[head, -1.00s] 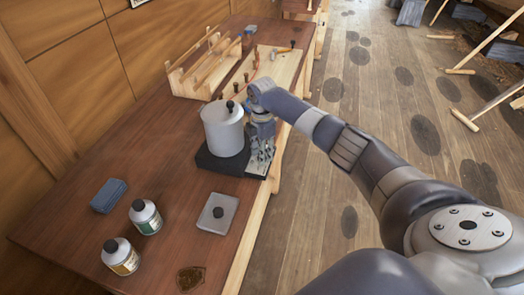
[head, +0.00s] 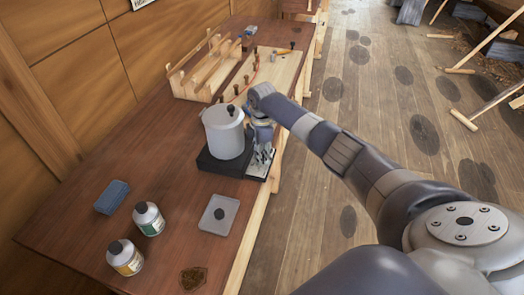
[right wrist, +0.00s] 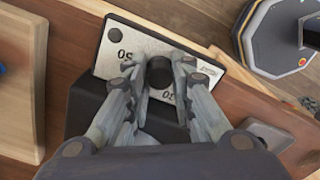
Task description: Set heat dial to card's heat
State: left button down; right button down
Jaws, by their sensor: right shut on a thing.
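The heat dial (right wrist: 159,72) is a round black knob on a pale panel (right wrist: 113,33) with printed numbers, seen in the right wrist view. My right gripper (right wrist: 158,78) has its fingers closed on both sides of the knob. Its fingers hide part of the panel, and I cannot make out a pointer mark. In the head view my right gripper (head: 262,157) is at the front of the black heater base (head: 218,164), which bears a lidded light grey pot (head: 224,134). A pale card (head: 141,3) on the wall is cut off at the top edge, its text unreadable. My left gripper is not in view.
Two bottles (head: 149,219) (head: 125,258), a blue block (head: 112,197) and a grey square plate with a black knob (head: 218,214) stand on the nearer bench. A wooden rack (head: 205,70) stands behind the pot. Bare bench lies between the plate and the base.

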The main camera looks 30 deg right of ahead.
jog(key=m, duration=0.1)
jog(key=m+p, duration=0.2)
jog(key=shift+r+m, duration=0.25)
jog(key=shift+m, duration=0.15)
jog(key=shift+w+f+m+p, duration=0.1)
jog(key=shift+m+p, duration=1)
jog(key=shift+m, duration=1.2)
jog(key=c, duration=1.6)
grip_release()
jog(key=shift+c, duration=0.2)
notch_tip(320, 180, up, 12)
jog(key=shift+f, duration=0.1)
